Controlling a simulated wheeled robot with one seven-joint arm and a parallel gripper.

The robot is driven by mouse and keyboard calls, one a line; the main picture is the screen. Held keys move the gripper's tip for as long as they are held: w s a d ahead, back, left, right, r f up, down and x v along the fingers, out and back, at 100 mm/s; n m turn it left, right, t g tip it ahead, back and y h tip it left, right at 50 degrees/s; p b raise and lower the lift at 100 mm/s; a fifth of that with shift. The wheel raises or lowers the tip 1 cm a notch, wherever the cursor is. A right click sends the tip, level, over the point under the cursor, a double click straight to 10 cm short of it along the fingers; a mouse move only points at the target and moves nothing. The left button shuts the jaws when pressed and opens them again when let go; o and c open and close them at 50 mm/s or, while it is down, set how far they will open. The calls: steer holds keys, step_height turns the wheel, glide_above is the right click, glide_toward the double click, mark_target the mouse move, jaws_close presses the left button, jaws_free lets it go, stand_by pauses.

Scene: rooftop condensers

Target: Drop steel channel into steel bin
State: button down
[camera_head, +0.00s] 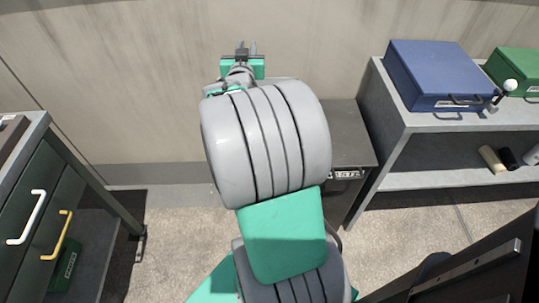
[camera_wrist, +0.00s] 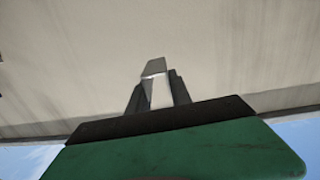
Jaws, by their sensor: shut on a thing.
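My gripper (camera_head: 246,48) is raised in front of the wall, at the top of my arm. In the wrist view my gripper (camera_wrist: 158,90) has its two dark fingers shut on a narrow pale grey metal piece, which looks like the steel channel (camera_wrist: 155,69). The piece sticks out past the fingertips. In the head view the channel is too small to tell from the fingers. A grey box-like unit with a labelled front (camera_head: 350,135) stands behind my arm, partly hidden. I cannot tell whether it is the steel bin.
At right, a grey shelf unit (camera_head: 425,180) bears a blue case (camera_head: 437,72) and a green case (camera_head: 519,68), with small cylinders (camera_head: 492,160) below. At left stands a dark green drawer cabinet (camera_head: 35,210). Bare floor (camera_head: 170,240) lies between. The wall (camera_head: 130,90) is close behind.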

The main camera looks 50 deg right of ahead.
steer(key=s+d+f+m+g+h+b, duration=0.1)
steer(key=s+d+f+b, duration=0.4)
steer(key=f, duration=0.5)
steer(key=shift+s+d+f+m+g+h+b, duration=0.3)
steer(key=shift+d+m+g+h+b, duration=0.1)
steer(key=shift+d+m+g+b, duration=0.6)
steer(key=shift+d, duration=0.1)
steer(key=c, duration=1.1)
jaws_free()
steer(key=v, duration=0.8)
steer(key=shift+w+p, duration=0.1)
steer(key=shift+p, duration=0.25)
